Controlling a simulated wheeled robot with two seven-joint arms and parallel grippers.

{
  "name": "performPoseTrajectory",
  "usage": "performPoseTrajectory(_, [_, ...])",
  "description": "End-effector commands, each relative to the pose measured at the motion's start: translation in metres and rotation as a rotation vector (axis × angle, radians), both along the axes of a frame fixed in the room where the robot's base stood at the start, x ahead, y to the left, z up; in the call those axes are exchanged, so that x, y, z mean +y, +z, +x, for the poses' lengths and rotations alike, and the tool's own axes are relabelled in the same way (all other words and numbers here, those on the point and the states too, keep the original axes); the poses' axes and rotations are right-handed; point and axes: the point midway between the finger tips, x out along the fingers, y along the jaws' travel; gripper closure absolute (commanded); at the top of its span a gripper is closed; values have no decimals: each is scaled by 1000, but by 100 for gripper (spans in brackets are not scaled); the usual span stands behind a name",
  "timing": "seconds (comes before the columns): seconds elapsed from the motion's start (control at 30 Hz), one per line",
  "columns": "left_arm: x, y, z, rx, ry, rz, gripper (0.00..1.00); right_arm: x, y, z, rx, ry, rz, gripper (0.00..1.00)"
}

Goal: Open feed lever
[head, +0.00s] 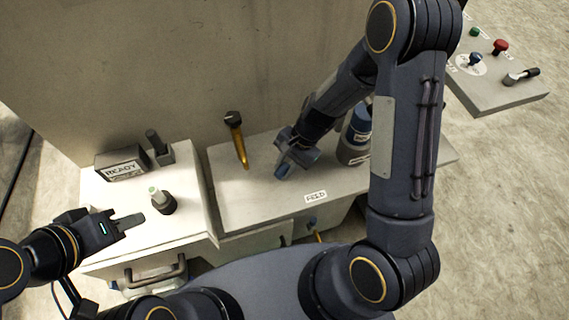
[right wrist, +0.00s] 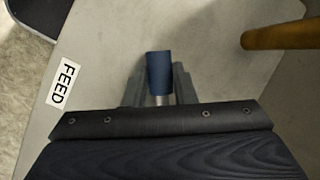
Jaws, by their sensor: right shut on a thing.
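The feed lever shows as a blue cylindrical grip (right wrist: 158,72) on a pale metal shaft in the right wrist view. In the head view its blue tip (head: 282,172) shows just below my right gripper (head: 287,163). My right gripper is shut on it, with one finger on each side of the grip. The lever's base is hidden by the gripper.
A yellow lever (head: 239,145) with a dark knob stands left of my right gripper. A blue-and-dark container (head: 357,133) stands close to its right. A READY box (head: 122,166) and a green-topped knob (head: 161,201) are at left. A control panel (head: 500,88) is far right.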

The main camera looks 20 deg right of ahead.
Motion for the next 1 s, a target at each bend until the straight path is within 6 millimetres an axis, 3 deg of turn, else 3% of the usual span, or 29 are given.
performPoseTrajectory(1.0, [0, -8, 0, 0, 0, 0, 64, -50, 0, -26, 0, 834, 0, 100])
